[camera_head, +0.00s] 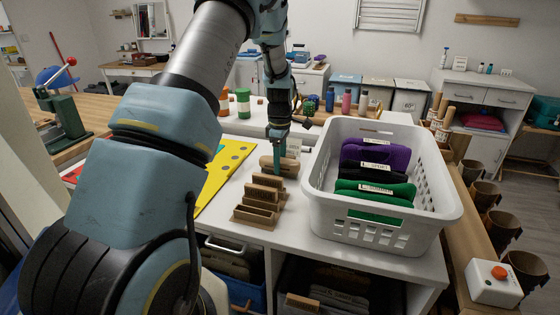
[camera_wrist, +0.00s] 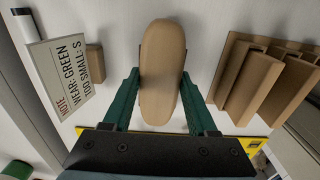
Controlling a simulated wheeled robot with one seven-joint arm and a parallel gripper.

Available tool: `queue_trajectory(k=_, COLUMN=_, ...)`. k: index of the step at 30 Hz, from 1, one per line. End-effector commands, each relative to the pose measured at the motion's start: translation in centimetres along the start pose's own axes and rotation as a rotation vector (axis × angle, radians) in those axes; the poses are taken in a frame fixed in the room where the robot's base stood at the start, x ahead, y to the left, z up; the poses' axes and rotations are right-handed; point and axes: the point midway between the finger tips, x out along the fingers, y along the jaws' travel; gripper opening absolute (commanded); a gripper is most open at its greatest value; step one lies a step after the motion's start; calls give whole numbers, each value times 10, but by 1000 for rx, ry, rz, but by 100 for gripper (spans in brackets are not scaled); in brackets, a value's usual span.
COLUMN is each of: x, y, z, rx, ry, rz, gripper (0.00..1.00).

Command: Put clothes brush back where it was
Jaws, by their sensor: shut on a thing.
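The clothes brush (camera_head: 292,167) is a tan wooden oval over the white tabletop, just behind the wooden slotted rack (camera_head: 257,211) in the head view. My gripper (camera_head: 279,160) points down and is shut on the brush. In the wrist view the brush (camera_wrist: 162,60) lies lengthwise between the green fingers of my gripper (camera_wrist: 160,78), which touch both its sides. The rack (camera_wrist: 262,80) is to the right there, apart from the brush. I cannot tell whether the brush touches the tabletop; its underside is hidden.
A white basket (camera_head: 380,225) with folded purple, black and green clothes stands close on the right. A note card (camera_wrist: 62,72) on a small block stands left of the brush in the wrist view. A yellow board (camera_head: 222,172) lies left. Bottles (camera_head: 346,102) stand behind.

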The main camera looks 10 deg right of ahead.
Motion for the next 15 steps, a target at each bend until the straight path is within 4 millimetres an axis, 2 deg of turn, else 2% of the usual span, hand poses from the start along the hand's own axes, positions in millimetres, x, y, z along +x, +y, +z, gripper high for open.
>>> queue_trajectory(k=1, x=3, y=0, z=0, rx=0, ry=0, rz=0, gripper=0)
queue_trajectory(k=2, x=2, y=0, z=0, rx=0, ry=0, rz=0, gripper=61)
queue_trajectory(k=9, x=2, y=0, z=0, rx=0, ry=0, rz=0, gripper=88)
queue_trajectory(k=15, x=2, y=0, z=0, rx=0, ry=0, rz=0, gripper=88)
